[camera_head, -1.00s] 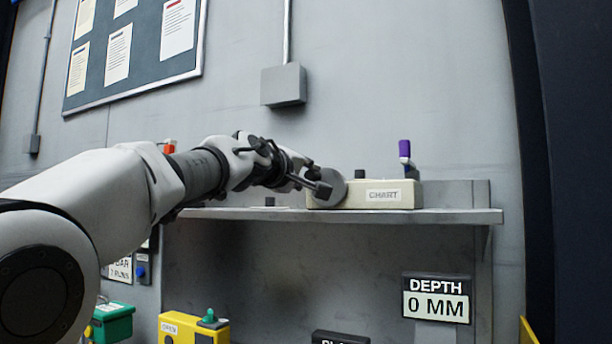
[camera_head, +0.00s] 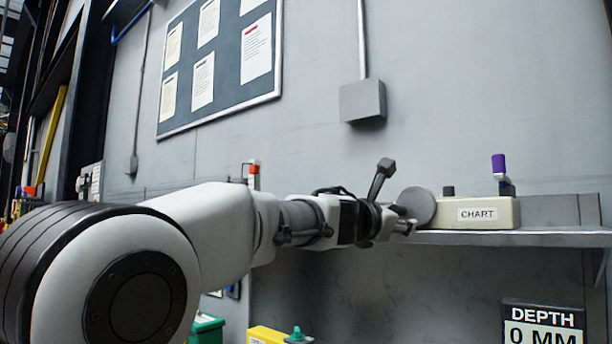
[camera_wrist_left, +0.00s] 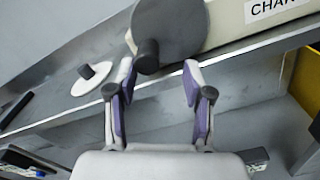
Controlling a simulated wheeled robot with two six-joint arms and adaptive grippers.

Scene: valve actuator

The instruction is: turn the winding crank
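The winding crank is a round grey disc (camera_head: 418,204) at the left end of the cream CHART box (camera_head: 478,213), which stands on a shelf. In the left wrist view the disc (camera_wrist_left: 178,22) carries a dark cylindrical handle (camera_wrist_left: 148,57). My left gripper (camera_head: 405,226) is at the crank. In the wrist view my left gripper (camera_wrist_left: 160,82) is open, its purple-lined fingers apart. The handle shows between the fingertips, closer to the left finger; I cannot tell whether they touch. My right gripper is not in view.
A purple-topped lever (camera_head: 499,165) stands at the box's right end. The shelf edge (camera_head: 540,238) runs below the box. A white disc with a dark peg (camera_wrist_left: 90,79) sits on the shelf left of the gripper. A DEPTH sign (camera_head: 543,324) hangs below.

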